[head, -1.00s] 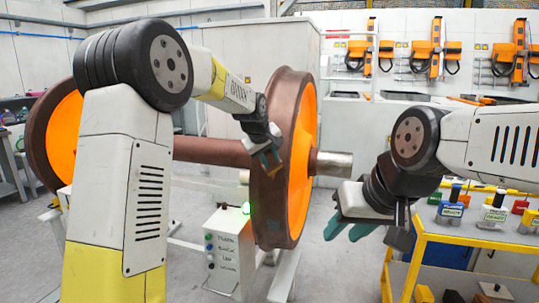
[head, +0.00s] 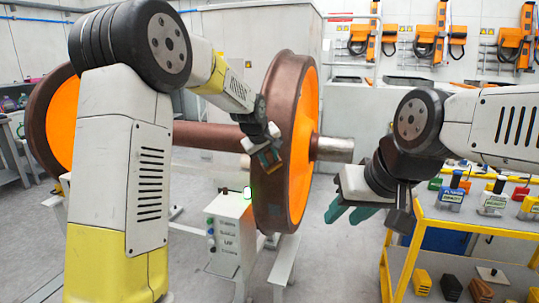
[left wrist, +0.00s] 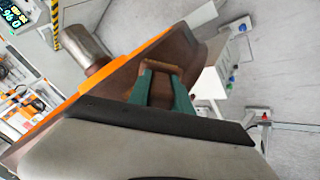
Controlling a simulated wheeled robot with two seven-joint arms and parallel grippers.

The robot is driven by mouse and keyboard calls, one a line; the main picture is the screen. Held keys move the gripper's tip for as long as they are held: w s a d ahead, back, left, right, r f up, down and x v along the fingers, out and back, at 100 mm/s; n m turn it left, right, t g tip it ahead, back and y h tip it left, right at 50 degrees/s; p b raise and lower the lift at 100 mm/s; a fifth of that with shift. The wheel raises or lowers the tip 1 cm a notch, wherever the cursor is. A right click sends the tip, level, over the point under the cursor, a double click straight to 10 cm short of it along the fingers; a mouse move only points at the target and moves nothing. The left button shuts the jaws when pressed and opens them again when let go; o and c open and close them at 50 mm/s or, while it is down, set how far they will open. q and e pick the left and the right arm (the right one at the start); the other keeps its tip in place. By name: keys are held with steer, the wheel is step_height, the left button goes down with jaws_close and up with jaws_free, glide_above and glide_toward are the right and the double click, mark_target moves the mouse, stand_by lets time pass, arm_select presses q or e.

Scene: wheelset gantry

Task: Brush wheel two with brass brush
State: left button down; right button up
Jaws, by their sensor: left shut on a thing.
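The wheelset's nearer wheel (head: 273,187) has a brown tread and an orange face; it stands right of the middle in the head view. My left gripper (head: 268,157) is at its tread, shut on a small brown block, the brush. In the left wrist view the brush (left wrist: 162,67) shows between two teal fingers, close to the brown tread (left wrist: 203,70). I cannot tell whether its bristles touch. My right gripper (head: 351,214) is open and empty, right of the wheel and in front of the axle end.
The other wheel (head: 52,130) is at the far left, joined by the brown axle (head: 205,136). A white control box (head: 230,232) with a green light stands below. A yellow-framed cart (head: 455,227) with labelled blocks is at the right. Orange tools hang on the back wall.

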arm_select(q)
steer(key=shift+s+a+r, duration=0.2)
steer(key=shift+s+r, duration=0.05)
steer(key=shift+s, duration=0.35)
steer(key=shift+s+a+r, duration=0.2)
steer(key=shift+s, duration=0.4)
steer(key=shift+s+a+r, duration=0.2)
steer(key=shift+s, duration=0.4)
steer(key=shift+s+a+r, duration=0.2)
steer(key=shift+s, duration=0.4)
steer(key=s, duration=0.2)
steer(key=a, duration=0.1)
steer(key=shift+s+r, duration=0.4)
